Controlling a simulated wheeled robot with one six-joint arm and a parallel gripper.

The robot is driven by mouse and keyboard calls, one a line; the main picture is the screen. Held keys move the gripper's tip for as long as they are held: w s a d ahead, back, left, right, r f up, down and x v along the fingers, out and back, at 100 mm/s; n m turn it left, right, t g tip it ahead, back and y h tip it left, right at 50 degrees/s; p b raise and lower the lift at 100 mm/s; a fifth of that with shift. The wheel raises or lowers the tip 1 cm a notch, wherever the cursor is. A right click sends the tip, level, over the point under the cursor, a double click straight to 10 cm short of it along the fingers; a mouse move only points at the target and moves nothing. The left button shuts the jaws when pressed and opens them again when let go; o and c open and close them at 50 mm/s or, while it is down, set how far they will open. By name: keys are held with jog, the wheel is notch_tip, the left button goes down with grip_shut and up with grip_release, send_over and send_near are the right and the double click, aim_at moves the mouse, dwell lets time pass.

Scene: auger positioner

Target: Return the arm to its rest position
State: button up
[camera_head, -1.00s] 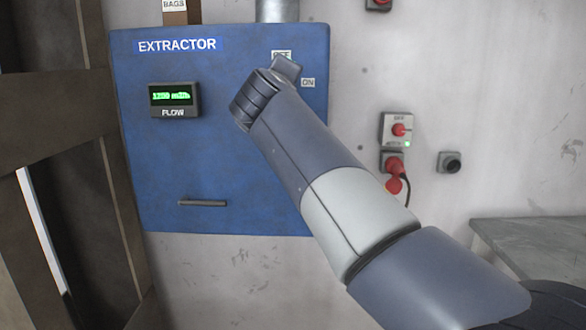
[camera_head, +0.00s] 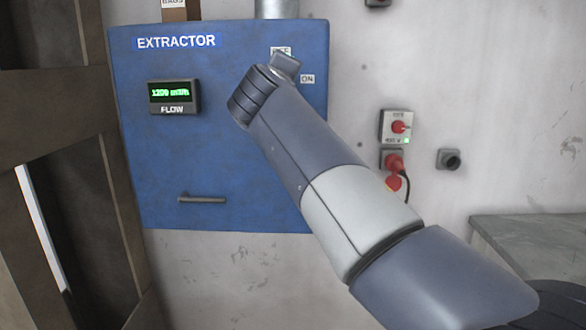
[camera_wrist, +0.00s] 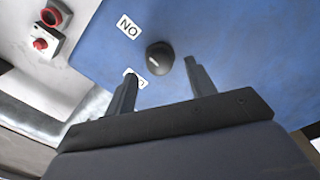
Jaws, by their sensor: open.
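My arm reaches from the lower right across the front of the blue extractor cabinet (camera_head: 220,180) in the head view. The gripper itself is hidden there behind the arm's end. In the wrist view my gripper (camera_wrist: 158,85) shows two dark fingers set apart with nothing between them. Beyond the fingers is a round black knob (camera_wrist: 159,58) with a pale mark, on the blue panel. An ON label (camera_wrist: 129,26) sits beside it, and another label is partly covered by the left finger. I see no contact with the knob, though the exact gap is hard to tell.
A green FLOW display (camera_head: 172,94) and a handle (camera_head: 202,199) are on the cabinet. A red-knobbed switch box (camera_head: 397,127) with a red plug is on the wall to the right. A grey bench (camera_head: 530,250) stands lower right. Brown beams (camera_head: 60,110) fill the left side.

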jog(key=s+b, duration=0.2)
jog(key=s, duration=0.6)
jog(key=w+n+p, duration=0.9)
jog(key=n+p, duration=0.9)
jog(key=p, duration=0.3)
jog(key=shift+w+n+y, duration=0.3)
jog(key=shift+w, duration=0.05)
jog(key=shift+s, duration=0.1)
